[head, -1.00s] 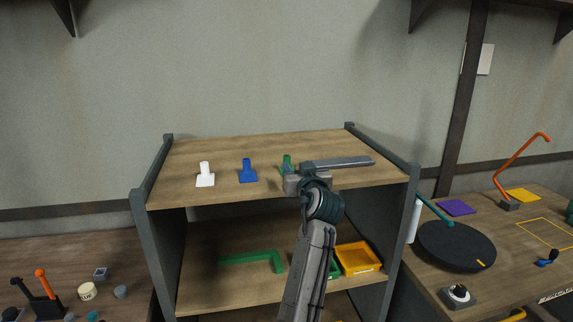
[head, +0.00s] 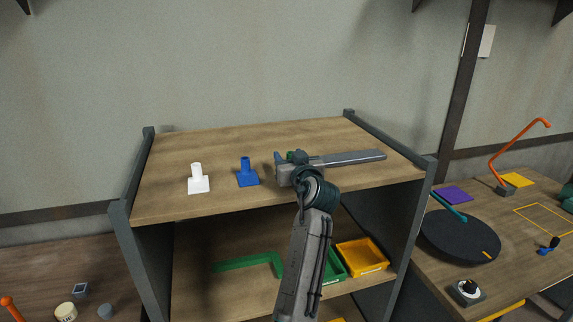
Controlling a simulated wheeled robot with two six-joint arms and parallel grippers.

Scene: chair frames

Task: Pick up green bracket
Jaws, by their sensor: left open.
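A small green bracket (head: 291,155) stands on the top shelf, in line with a white bracket (head: 198,181) and a blue bracket (head: 247,174). It is mostly hidden behind my left gripper (head: 287,162), with only a bit of green showing. My left gripper is open at the green bracket. I cannot tell whether its fingers are around the bracket or in front of it. My right gripper is not in view.
The lower shelf holds a green L-shaped bar (head: 245,263), a green tray (head: 334,268) and an orange tray (head: 366,261). Shelf side panels (head: 140,180) rise at both ends. The top's back is clear.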

